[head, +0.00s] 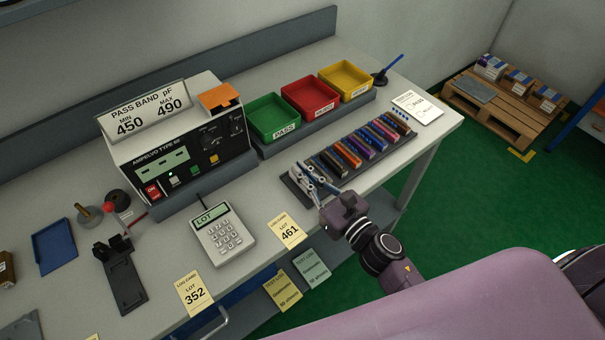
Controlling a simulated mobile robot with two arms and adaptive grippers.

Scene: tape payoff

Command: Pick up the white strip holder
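A dark rack (347,178) on the bench holds a row of several coloured strip holders, from black and yellow through red, blue and purple to brown. My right gripper (311,180) is over the left end of the rack, coming from the front right. Its pale fingers reach down around the first slot. A pale piece there looks like the white strip holder (299,170), mostly covered by the fingers. I cannot tell whether the fingers are apart from it or touching it. My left gripper is out of view.
Green (273,118), red (310,96) and yellow (346,81) trays stand behind the rack. A tester (180,145) and a keypad (222,236) are to the left. A lot card (287,231) lies close left of my gripper. The bench's front edge runs under my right arm.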

